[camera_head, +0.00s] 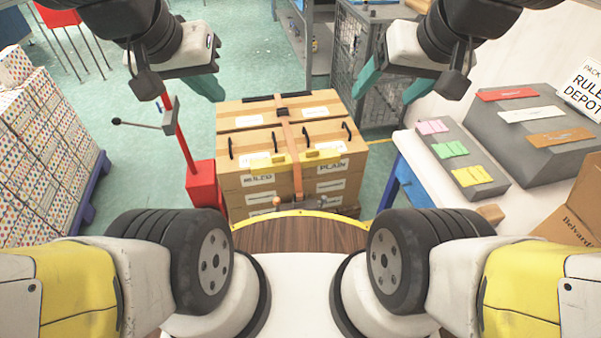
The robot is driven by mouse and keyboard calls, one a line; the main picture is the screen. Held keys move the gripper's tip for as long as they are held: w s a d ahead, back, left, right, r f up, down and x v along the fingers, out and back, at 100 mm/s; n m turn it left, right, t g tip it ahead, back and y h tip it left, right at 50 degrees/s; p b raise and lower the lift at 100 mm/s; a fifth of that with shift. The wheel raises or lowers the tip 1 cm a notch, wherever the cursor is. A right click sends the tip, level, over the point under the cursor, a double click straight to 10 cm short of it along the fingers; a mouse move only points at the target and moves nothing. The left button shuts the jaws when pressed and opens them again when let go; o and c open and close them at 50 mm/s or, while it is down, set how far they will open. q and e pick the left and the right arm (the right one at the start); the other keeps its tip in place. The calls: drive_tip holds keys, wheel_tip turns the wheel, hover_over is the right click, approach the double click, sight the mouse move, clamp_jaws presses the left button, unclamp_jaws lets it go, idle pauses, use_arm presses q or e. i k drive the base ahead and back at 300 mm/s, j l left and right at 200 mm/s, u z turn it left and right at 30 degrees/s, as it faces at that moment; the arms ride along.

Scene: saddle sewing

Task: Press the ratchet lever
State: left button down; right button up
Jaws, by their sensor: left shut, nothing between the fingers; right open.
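A grey lever with a black knob (117,121) sticks out to the left from a grey head (169,117) on a red post. A small dark buckle (282,111) sits on the orange strap (297,165) over the stacked boxes; I cannot tell which of the two is the ratchet lever. My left gripper (216,97) is shut and empty, above and right of the post head, near the stack's back left corner. My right gripper (386,94) is open and empty, right of the stack, its teal fingers spread apart.
The box stack (258,185) has black handles and yellow pieces on top. A red base (202,184) stands left of it. Dotted boxes (45,150) fill the left side. A white table (455,195) with grey blocks stands right. A wire cage (372,50) is behind.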

sight(276, 201)
drive_tip(key=k+j+z, duration=0.1)
drive_tip(key=j, duration=0.35)
drive_tip(key=k+j+z, duration=0.15)
drive_tip(key=j, duration=0.3)
drive_tip(key=k+j+z, duration=0.1)
drive_tip(key=j, duration=0.3)
drive_tip(key=k+j+z, duration=0.15)
drive_tip(key=k+j, duration=0.15)
drive_tip(key=k+j+z, duration=0.1)
drive_tip(key=j, duration=0.4)
drive_tip(key=k+l, duration=0.1)
drive_tip(key=l, duration=0.35)
drive_tip(key=k+l, duration=0.1)
drive_tip(key=l, duration=0.3)
drive_tip(key=i+l+z, duration=0.15)
drive_tip(key=i, duration=0.8)
drive_tip(key=k+j, duration=0.05)
drive_tip(key=j, duration=0.05)
